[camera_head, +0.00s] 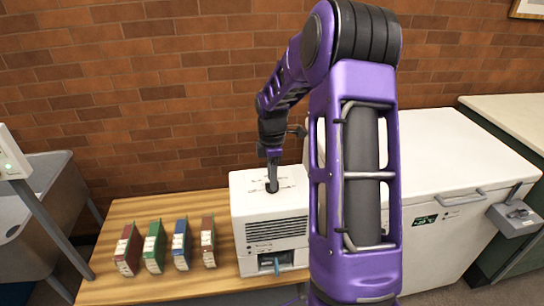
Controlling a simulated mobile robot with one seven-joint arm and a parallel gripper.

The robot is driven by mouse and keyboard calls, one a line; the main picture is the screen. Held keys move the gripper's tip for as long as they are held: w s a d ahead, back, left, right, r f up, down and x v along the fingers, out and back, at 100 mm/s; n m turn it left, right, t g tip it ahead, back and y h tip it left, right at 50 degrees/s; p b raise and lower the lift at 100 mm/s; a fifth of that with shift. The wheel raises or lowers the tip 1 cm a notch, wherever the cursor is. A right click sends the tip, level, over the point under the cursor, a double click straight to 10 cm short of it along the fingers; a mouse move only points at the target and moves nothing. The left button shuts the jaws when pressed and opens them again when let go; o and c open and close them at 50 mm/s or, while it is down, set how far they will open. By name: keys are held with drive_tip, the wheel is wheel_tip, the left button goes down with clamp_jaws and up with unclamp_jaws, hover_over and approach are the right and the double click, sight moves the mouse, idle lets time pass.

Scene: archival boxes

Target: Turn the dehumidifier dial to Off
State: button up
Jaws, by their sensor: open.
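The white dehumidifier (249,223) stands on the wooden table, against the brick wall side, with vents and a dark opening on its front. Its dial (272,185) appears as a small dark knob on the top face, mostly hidden by my gripper. My gripper (272,178) is at the end of my purple arm, pointing down over the dial. Its fingers are open and at or very near the dial; I cannot tell whether they touch it. The dial's pointer and markings are too small to read.
Several upright boxes, including a green one (154,247) and a blue one (181,244), stand on the wooden table (150,212) to the left. A large white chest (450,160) stands to the right. A grey sink (40,200) is at far left.

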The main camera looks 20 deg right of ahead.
wheel_tip(320, 180, up, 17)
idle(0.4)
drive_tip(key=shift+f, duration=0.15)
